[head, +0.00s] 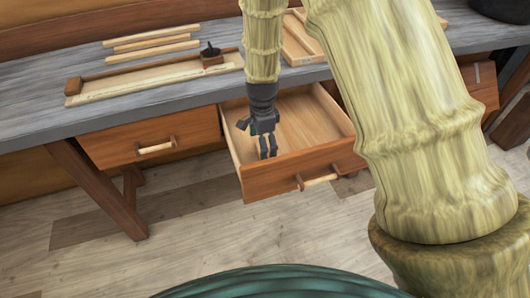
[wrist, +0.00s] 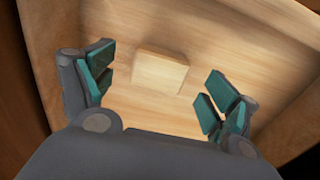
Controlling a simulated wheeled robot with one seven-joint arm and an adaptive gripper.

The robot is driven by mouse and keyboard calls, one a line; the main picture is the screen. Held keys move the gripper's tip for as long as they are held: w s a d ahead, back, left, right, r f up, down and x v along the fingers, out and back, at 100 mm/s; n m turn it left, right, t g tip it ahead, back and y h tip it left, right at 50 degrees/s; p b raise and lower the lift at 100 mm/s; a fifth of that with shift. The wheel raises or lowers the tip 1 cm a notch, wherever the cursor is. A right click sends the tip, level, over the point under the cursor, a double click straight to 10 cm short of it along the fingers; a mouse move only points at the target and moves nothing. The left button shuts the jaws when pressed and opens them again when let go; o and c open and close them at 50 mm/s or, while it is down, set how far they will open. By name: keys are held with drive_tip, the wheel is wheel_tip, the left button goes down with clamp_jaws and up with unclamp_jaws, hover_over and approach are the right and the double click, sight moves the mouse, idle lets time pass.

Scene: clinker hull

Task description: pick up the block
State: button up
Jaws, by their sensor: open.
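In the wrist view a pale wooden block (wrist: 160,72) lies on the floor of an open drawer. My gripper (wrist: 155,95) is open above the drawer floor, with the block ahead of and between its spread teal-padded fingers. The fingers do not appear to touch it. In the head view my gripper (head: 268,155) points down into the open drawer (head: 300,178). I cannot make out the block in the head view.
The drawer is pulled out from a grey-topped workbench (head: 150,105). A closed drawer (head: 150,140) is to its left. On the bench lie wooden strips (head: 150,45), a long tray (head: 150,78) and a small dark-topped object (head: 211,55). Drawer walls surround my gripper.

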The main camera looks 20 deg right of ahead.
drive_tip(key=shift+d+f, duration=0.1)
drive_tip(key=shift+f, duration=2.2)
drive_tip(key=c, duration=1.1)
